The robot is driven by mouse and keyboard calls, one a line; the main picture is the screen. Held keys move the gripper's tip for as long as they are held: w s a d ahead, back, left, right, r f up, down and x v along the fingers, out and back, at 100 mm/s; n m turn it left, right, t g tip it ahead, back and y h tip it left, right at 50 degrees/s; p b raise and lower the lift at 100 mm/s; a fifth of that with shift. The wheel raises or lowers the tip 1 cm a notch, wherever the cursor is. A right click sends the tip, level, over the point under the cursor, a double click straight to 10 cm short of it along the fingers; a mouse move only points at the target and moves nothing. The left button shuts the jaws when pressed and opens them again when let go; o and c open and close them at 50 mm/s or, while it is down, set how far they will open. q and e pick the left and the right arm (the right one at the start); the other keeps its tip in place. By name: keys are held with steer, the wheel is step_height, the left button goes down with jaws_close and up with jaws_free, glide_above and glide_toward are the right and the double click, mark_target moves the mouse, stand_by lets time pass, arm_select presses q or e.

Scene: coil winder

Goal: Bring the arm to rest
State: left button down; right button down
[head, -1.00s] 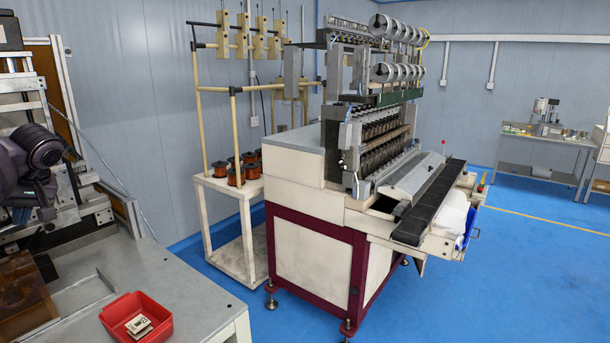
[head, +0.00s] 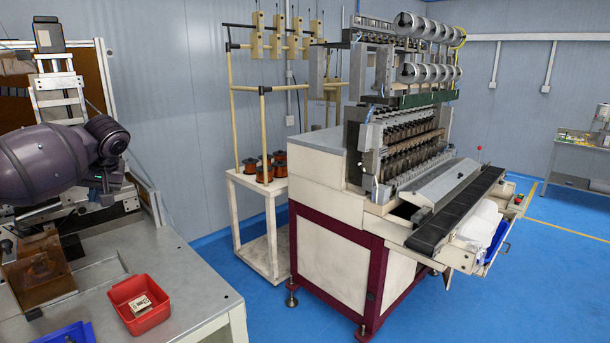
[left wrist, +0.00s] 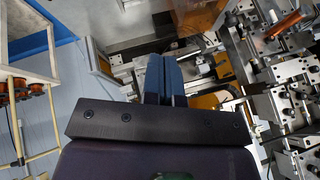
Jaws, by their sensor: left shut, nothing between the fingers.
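My left arm (head: 45,165) comes in from the left in the head view, dark purple, raised over the grey bench. Its gripper is hard to make out there. In the left wrist view my left gripper (left wrist: 163,72) shows its two blue fingers side by side, shut and with nothing between them. The fingers point toward metal machine parts (left wrist: 285,100), apart from them as far as I can tell. My right gripper is in neither view.
On the bench (head: 190,290) stand a red bin (head: 121,290) with a small pale part, a blue bin (head: 66,337) and a brown block (head: 40,262). A coil winder (head: 335,255) and a spool rack (head: 232,200) stand beyond. Blue floor (head: 480,310) is open at right.

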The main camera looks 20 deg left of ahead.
arm_select(q)
steer(key=w+d+f+m+t, duration=0.2)
steer(key=w+d+m+t, duration=0.65)
steer(key=w, duration=0.25)
steer(key=d+f+m+t+h, duration=0.5)
steer(key=d+f+m+h, duration=0.25)
steer(key=d+f, duration=0.95)
steer(key=s+d+f+t+h+b, duration=0.1)
steer(key=s+d+f, duration=0.9)
steer(key=s, duration=0.3)
steer(key=s+d+f+n+g+y, duration=0.1)
steer(key=s+f+n, duration=0.1)
steer(key=s+f, duration=0.5)
steer(key=s+d+f+n+g+y, duration=0.1)
steer(key=s+f+n+g, duration=0.1)
steer(key=s+f, duration=0.5)
steer(key=s+n, duration=0.1)
steer(key=s, duration=0.4)
steer(key=shift+s+d+b, duration=0.2)
steer(key=shift+d+b, duration=0.05)
steer(key=shift+b, duration=0.05)
